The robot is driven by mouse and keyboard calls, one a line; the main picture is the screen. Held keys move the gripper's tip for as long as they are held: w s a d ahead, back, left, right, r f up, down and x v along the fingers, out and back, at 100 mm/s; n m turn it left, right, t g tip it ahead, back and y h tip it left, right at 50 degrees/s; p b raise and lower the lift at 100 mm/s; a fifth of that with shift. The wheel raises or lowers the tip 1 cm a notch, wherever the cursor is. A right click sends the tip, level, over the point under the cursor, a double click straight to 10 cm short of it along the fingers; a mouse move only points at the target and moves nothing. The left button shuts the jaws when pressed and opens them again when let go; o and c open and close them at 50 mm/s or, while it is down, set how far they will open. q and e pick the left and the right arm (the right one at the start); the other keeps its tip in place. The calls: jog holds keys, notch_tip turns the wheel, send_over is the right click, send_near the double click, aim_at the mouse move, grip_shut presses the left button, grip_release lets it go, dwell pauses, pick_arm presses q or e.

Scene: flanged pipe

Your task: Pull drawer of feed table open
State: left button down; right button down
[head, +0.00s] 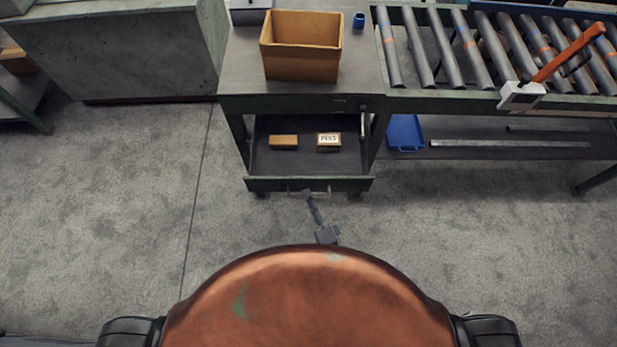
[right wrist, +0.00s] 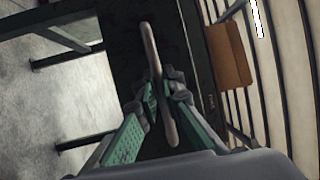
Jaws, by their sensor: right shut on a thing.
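The feed table (head: 231,82) stands at the upper middle of the head view. Its drawer (head: 300,167) is out toward me, with its dark inside showing. The drawer handle (head: 322,192) is a thin bar on the green front; it also shows as a pale bar in the right wrist view (right wrist: 150,48). My left gripper is not in view.
A brown block (head: 284,142) and a labelled box (head: 328,140) lie in the drawer. An orange-brown bin (head: 301,63) and a blue cup (head: 359,20) stand on the table. A roller conveyor (head: 480,45) adjoins at right, above a blue tray (head: 404,133). Floor before the drawer is clear.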

jog(key=s+p, duration=0.1)
jog(key=s, duration=0.5)
jog(key=shift+s, duration=0.15)
